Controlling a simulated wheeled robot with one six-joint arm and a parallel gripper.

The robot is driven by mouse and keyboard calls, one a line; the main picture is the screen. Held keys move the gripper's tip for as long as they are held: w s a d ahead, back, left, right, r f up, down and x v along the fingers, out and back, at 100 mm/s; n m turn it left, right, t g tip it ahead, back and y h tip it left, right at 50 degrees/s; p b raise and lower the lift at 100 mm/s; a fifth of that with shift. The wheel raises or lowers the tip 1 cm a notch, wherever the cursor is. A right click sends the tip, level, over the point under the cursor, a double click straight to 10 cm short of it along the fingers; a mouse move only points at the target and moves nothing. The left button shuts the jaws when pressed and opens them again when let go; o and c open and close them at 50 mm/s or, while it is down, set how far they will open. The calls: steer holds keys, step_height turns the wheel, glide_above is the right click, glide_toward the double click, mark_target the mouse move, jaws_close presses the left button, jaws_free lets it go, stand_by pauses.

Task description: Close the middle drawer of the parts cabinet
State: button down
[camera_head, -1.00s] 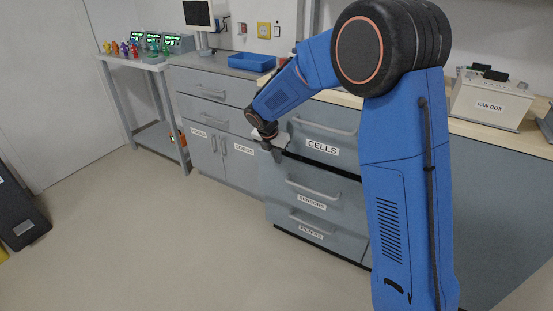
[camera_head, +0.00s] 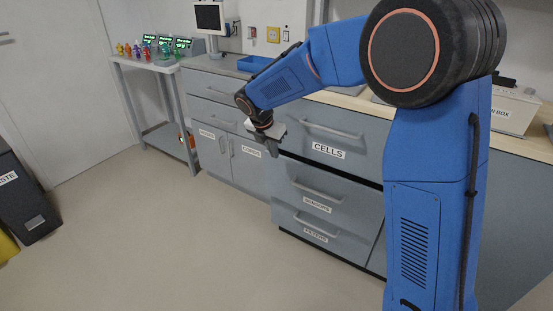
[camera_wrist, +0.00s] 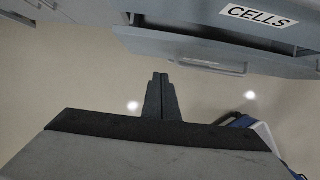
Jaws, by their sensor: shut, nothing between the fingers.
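The parts cabinet has three stacked grey drawers. The top drawer (camera_head: 345,146) is labelled CELLS, the middle drawer (camera_head: 335,192) SENSORS, and the bottom drawer (camera_head: 318,231) FILTERS. The middle drawer stands somewhat open: a dark gap shows along its top edge under the CELLS front, and it also shows in the wrist view (camera_wrist: 222,60) with its handle below. My gripper (camera_head: 273,151) is shut and empty, in front of the cabinet's upper left side. In the wrist view my gripper (camera_wrist: 160,76) points over bare floor, apart from the drawer front and handle.
A double-door cupboard (camera_head: 228,155) labelled CORDS adjoins on the left. A blue tray (camera_head: 254,64) and a fan box (camera_head: 505,107) sit on the counters. A small shelf table (camera_head: 150,62) and a waste bin (camera_head: 24,195) stand farther left. The floor in front is clear.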

mark_target(313, 168)
steer(key=s+d+r, duration=0.1)
steer(key=s+d, duration=0.6)
steer(key=d, duration=0.1)
steer(key=x, duration=0.3)
steer(key=w+d+x, duration=0.1)
steer(key=x, duration=0.3)
steer(key=d+r+x, duration=0.1)
steer(key=x, duration=0.2)
steer(key=shift+w+f, duration=0.35)
steer(key=shift+w+d, duration=0.4)
steer(key=shift+w, duration=0.1)
steer(key=shift+w+d, duration=0.8)
steer(key=shift+w, duration=0.2)
